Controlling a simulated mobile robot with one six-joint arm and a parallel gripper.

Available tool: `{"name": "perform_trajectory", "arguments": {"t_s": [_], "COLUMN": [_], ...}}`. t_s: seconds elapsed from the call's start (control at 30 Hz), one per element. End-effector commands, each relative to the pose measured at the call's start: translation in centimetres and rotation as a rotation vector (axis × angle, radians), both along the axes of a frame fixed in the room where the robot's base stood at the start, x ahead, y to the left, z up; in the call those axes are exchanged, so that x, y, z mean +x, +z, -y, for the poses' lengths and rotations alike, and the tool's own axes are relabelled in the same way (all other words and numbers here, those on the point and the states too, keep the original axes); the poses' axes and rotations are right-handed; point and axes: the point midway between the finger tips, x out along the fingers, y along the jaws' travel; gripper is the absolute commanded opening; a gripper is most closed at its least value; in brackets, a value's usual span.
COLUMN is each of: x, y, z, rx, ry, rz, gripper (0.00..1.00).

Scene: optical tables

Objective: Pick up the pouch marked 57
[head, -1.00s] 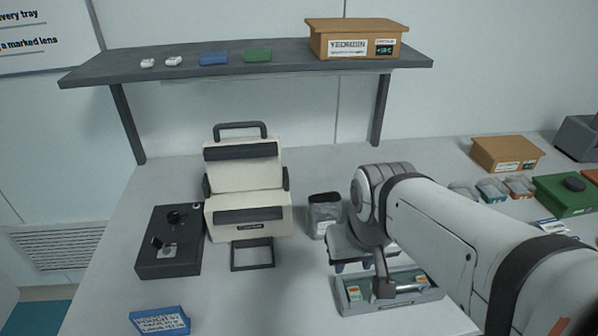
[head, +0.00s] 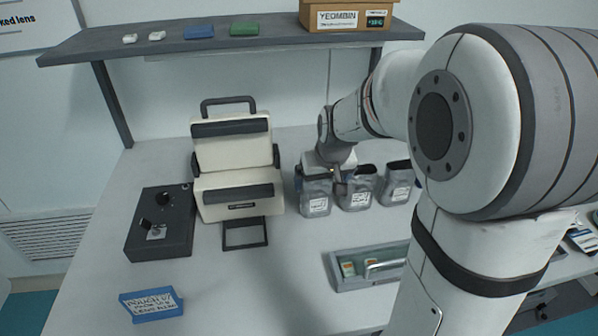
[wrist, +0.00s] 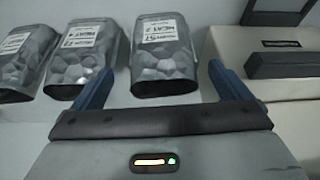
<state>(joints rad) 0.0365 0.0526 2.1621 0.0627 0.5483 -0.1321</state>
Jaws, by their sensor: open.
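Three grey foil pouches with white labels stand in a row at the back of the table. The pouch whose label seems to read 57 (wrist: 163,58) is between the finger lines in the wrist view; it appears to be the leftmost pouch (head: 315,197) in the head view. The other two pouches (wrist: 84,52) (wrist: 24,58) stand beside it. My gripper (head: 322,176) is open and empty, at the leftmost pouch in the head view. In the wrist view its two blue fingers (wrist: 162,88) point toward the pouch, one toward each side. Contact cannot be told.
A cream sealer-like machine (head: 236,172) stands close to the left of the pouches. A black box (head: 160,240), a blue label block (head: 152,304) and a grey tray (head: 345,283) are on the table (head: 235,300). A shelf (head: 180,45) runs above the back.

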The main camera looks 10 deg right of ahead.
Motion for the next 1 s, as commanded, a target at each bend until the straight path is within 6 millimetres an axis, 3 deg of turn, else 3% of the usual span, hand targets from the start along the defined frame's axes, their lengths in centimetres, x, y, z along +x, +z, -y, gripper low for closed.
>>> {"name": "perform_trajectory", "arguments": {"t_s": [0.2,0.47,0.73,1.0], "x": [2.1,2.9,4.0,4.3], "y": [-2.1,-4.4,-8.2,-8.3], "z": [0.0,-0.2,-0.5,-0.5], "rx": [-0.001,-0.001,0.000,0.000], "ry": [0.003,0.004,0.004,0.004], "rz": [0.011,0.012,0.010,0.012], "gripper": [1.00,1.00,1.00,1.00]}}
